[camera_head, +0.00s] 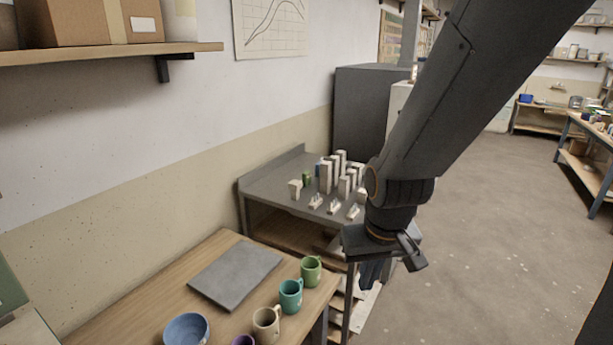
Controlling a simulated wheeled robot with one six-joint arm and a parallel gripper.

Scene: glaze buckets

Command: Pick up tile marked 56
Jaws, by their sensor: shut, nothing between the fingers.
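No number 56 can be read in the head view; the marks are too small. Several small pale pieces that may be tiles, one of them a front piece (333,207), stand along the front of the grey table (268,191). Taller pale blocks (326,177) stand behind them. My gripper (390,268) hangs at the lower end of my dark arm, to the right of the grey table's front corner in the picture. It is shut and holds nothing. My arm and wrist hide the table's right side.
A wooden table (205,245) in front holds a grey slab (235,272), a blue bowl (186,331), a green mug (311,270), a teal mug (290,296) and a beige mug (266,325). A dark cabinet (362,115) stands behind. Open floor (490,220) lies to the right.

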